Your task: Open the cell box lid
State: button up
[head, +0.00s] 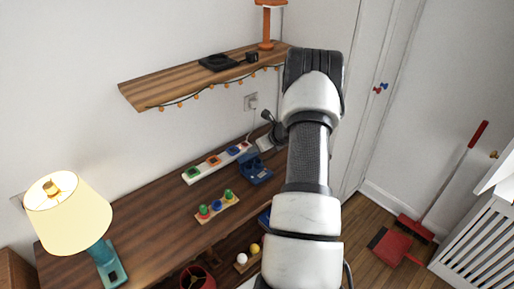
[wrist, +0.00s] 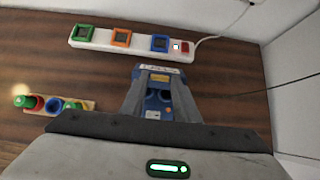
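The blue box (head: 256,171) sits on the brown wooden desk, just left of my arm in the head view. Dark round recesses show on it. In the wrist view the blue box (wrist: 153,101) lies between my gripper's fingers, with a pale labelled strip along its far edge. I cannot tell which part is the lid or whether it is open. My gripper (wrist: 158,78) points down at the box with its two grey fingers apart, one on each side. I cannot tell whether they touch it. The fingers hide the box's sides.
A white strip (head: 217,161) with green, orange and blue square sockets lies behind the box. A wooden rack (head: 217,208) of coloured cells stands at front left. A lit lamp (head: 70,215) stands at the desk's left end. A wooden shelf (head: 165,87) hangs above.

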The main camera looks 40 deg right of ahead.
jog(key=shift+o, duration=1.4)
jog(key=shift+r, duration=0.1)
jog(key=v, duration=1.7)
jog(key=shift+s, duration=0.15)
